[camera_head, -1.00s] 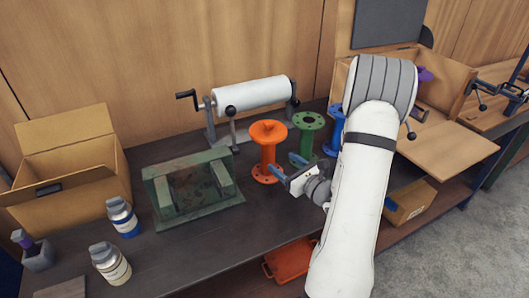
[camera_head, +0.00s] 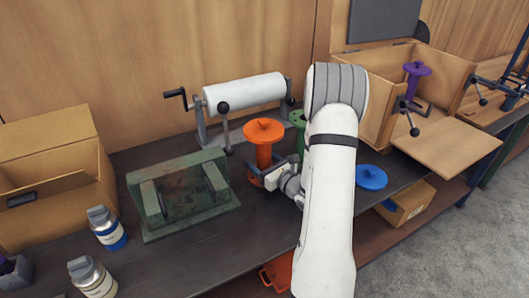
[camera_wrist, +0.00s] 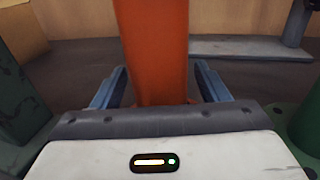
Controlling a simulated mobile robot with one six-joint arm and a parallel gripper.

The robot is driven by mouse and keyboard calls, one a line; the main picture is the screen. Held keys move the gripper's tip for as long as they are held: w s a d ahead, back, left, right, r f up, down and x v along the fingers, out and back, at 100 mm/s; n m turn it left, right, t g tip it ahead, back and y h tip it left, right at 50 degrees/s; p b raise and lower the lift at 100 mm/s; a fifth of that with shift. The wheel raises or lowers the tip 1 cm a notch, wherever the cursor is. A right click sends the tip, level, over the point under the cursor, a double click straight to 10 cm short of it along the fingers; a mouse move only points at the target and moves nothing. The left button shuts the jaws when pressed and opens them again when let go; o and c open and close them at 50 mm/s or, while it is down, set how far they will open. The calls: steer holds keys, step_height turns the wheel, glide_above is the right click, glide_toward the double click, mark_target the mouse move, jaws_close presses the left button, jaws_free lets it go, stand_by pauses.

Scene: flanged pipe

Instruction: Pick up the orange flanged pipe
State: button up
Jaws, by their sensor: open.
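The orange flanged pipe (camera_head: 263,150) stands upright on the dark workbench in the head view. In the wrist view its orange body (camera_wrist: 152,55) rises in the middle, between my two blue-grey fingers. My gripper (camera_head: 262,172) is open, with one finger on each side of the pipe's lower part. In the wrist view my gripper (camera_wrist: 157,88) shows a gap between each finger and the pipe. The pipe's base flange is mostly hidden by my gripper.
A green flanged pipe (camera_head: 297,120) stands close to the right, partly hidden by my arm. A green metal block (camera_head: 182,192) stands at the left. A white roller on a stand (camera_head: 244,94) is behind. A blue flanged piece (camera_head: 371,177) is right of my arm.

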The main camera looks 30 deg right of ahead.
steer(key=shift+w+a, duration=0.15)
steer(key=shift+w, duration=0.5)
steer(key=shift+c, duration=0.5)
steer(key=c, duration=1.3)
jaws_close()
steer(key=shift+r, duration=0.1)
